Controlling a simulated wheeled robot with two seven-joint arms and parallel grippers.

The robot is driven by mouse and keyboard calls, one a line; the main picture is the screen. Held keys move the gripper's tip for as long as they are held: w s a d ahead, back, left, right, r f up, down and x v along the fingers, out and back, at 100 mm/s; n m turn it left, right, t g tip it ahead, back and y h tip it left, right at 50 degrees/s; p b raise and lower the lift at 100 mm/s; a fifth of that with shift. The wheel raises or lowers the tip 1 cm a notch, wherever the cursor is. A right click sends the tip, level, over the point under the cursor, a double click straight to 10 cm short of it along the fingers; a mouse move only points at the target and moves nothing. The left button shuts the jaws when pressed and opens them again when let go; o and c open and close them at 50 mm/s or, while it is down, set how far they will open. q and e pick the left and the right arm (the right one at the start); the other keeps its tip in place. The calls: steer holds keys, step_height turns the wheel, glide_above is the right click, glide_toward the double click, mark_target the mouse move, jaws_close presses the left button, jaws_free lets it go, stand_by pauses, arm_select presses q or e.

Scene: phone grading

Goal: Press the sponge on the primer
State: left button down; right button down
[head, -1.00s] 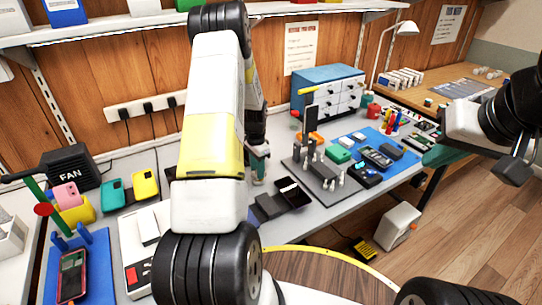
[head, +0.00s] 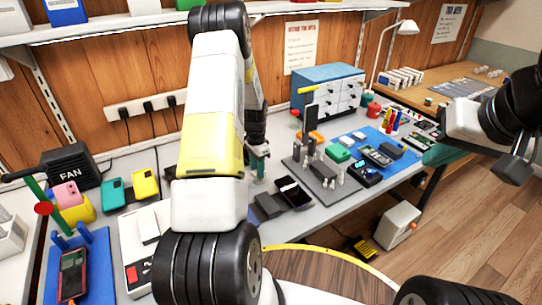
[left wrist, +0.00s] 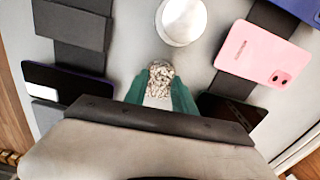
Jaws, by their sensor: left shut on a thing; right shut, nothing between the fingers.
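My left gripper (left wrist: 160,92) has teal fingers shut on a small speckled, pale sponge (left wrist: 161,72). In the head view, the left gripper (head: 259,160) is over the middle of the bench, partly hidden by my own arm. A round white pot or dish (left wrist: 181,20), perhaps the primer, lies just beyond the sponge in the left wrist view. The sponge appears apart from it in the picture; its height above the bench cannot be told. My right gripper (head: 513,166) is shut and empty at the right, away from the bench.
A pink phone (left wrist: 263,54) lies to the right of the white round thing, with dark phones and grey blocks around. In the head view, a grey stand with pegs (head: 318,178) and a blue mat (head: 362,146) with devices lie to the right of the left gripper.

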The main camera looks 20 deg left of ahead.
arm_select(q)
steer(key=shift+r, duration=3.5)
